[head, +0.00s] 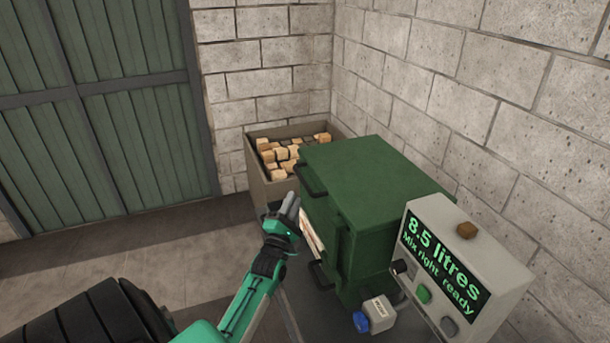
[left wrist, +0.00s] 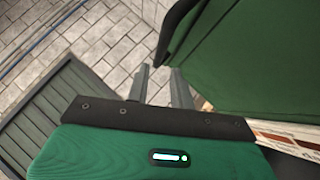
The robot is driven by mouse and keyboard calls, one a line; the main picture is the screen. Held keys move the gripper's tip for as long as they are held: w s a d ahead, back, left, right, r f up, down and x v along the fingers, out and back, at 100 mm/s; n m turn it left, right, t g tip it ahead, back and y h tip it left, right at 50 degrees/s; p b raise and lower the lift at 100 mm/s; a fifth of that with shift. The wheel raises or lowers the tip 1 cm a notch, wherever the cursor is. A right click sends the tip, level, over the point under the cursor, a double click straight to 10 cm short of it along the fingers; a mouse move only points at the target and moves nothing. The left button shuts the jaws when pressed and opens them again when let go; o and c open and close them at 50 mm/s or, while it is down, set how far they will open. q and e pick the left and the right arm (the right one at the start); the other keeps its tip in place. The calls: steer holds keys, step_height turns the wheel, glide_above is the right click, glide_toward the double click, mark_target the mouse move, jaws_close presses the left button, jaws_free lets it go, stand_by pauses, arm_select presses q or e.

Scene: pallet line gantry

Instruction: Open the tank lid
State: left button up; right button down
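The green tank (head: 365,262) stands against the right wall in the head view. Its broad green top (head: 375,170) lies flat, with no visible gap under it; I cannot tell where the lid's edge runs. A black handle (head: 311,181) sticks out near the top of its left side. My left gripper (head: 291,207) is beside that side, just below and left of the handle. In the left wrist view its two grey fingers (left wrist: 160,85) are apart with nothing between them. The green tank also shows there (left wrist: 260,55), right of the fingers. My right gripper is not in view.
A grey control box (head: 475,275) with a lit screen reading "8.5 litres" stands at the front right. A small blue-capped grey unit (head: 375,315) sits low by the tank. A bin of wooden blocks (head: 262,178) stands behind. The floor to the left is clear.

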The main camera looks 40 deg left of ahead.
mark_target(302, 177)
arm_select(q)
steer(key=p+x, duration=0.2)
steer(key=x, duration=0.5)
steer(key=shift+w+a+r, duration=0.1)
steer(key=shift+w+r, duration=0.1)
steer(key=shift+w+a+r+p, duration=0.15)
steer(key=shift+w+a+p, duration=0.15)
steer(key=shift+w, duration=0.25)
steer(key=shift+c, duration=0.2)
jaws_close()
